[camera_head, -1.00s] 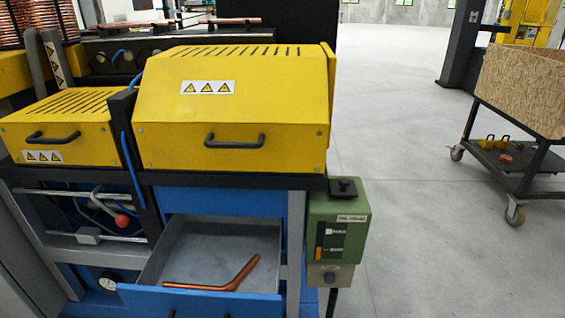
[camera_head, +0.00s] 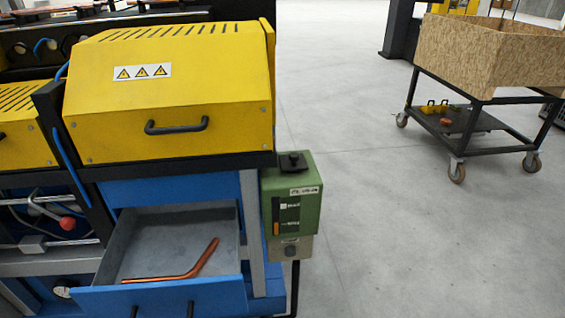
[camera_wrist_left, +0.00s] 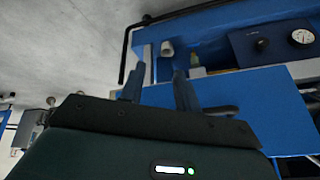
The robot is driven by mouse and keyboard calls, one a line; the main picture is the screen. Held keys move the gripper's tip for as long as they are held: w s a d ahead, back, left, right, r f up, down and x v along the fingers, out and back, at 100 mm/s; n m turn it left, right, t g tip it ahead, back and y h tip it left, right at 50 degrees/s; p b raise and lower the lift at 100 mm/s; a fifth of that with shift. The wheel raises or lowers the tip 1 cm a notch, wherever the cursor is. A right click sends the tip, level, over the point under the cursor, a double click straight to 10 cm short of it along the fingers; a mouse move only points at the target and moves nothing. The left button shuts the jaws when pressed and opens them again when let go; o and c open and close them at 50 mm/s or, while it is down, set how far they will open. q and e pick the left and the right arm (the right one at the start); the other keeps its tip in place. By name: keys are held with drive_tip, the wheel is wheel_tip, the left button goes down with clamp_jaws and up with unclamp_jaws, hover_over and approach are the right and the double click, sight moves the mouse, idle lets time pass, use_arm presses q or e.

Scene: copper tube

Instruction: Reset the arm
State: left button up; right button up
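My left gripper (camera_wrist_left: 159,82) shows in the left wrist view. Its two fingers stand apart with nothing visible between them, and blue machine panels lie beyond. Neither gripper shows in the head view, and my right gripper is in neither view. A bent copper tube (camera_head: 190,266) lies in the open blue drawer (camera_head: 165,297) of the machine in the head view. No gripper is seen at the tube.
The yellow machine cover (camera_head: 170,95) is shut above the drawer. A green control box (camera_head: 291,205) hangs at its right. A wheeled cart (camera_head: 483,139) carries a wooden crate (camera_head: 485,52) at the right. The grey floor (camera_head: 370,240) between them is clear.

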use_arm(q)
drive_tip(key=w+d+r+t+h+p, duration=0.3)
drive_tip(key=d+r+t+p, duration=0.2)
drive_tip(key=p, duration=0.9)
wheel_tip(320, 180, up, 5)
drive_tip(key=d, duration=0.2)
drive_tip(key=shift+d, duration=0.4)
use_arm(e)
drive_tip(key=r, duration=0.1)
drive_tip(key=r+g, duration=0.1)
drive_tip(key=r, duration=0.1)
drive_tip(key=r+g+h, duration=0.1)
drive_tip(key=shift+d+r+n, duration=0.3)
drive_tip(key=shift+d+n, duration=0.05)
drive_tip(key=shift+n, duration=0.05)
